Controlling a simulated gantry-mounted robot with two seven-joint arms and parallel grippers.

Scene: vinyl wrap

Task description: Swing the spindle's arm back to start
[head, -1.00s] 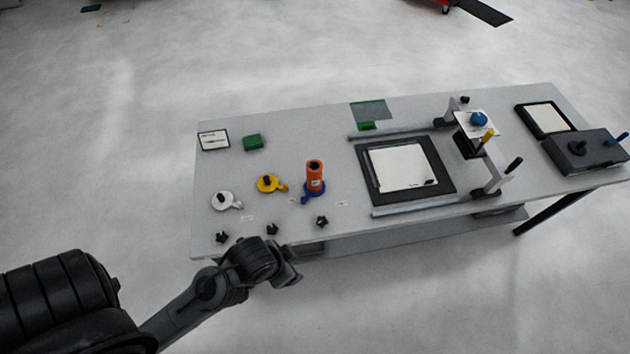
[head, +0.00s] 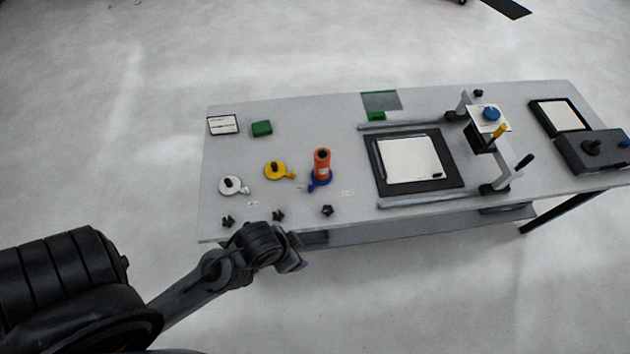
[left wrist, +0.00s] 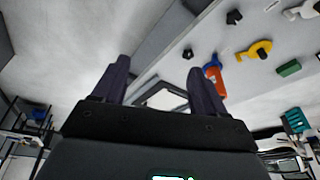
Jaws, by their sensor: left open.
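Three round spindle bases with short side arms stand on the left half of the table: a white one (head: 230,186), a yellow one (head: 276,171) and a blue one (head: 317,184). I cannot tell which one the task means. An orange roll (head: 322,162) stands upright on the blue base, whose arm points to the lower left. The roll also shows in the left wrist view (left wrist: 213,76), partly behind a finger. My left gripper (head: 298,262) is at the table's front edge, below the bases and apart from them. Its fingers (left wrist: 160,78) are open and empty. My right gripper is out of view.
Several black star knobs (head: 327,210) lie along the front edge. A green block (head: 262,128) and a label card (head: 223,124) are behind. A frame with rails and a bridge (head: 490,140) stands right of the orange roll. A dark box (head: 592,150) is at the far right.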

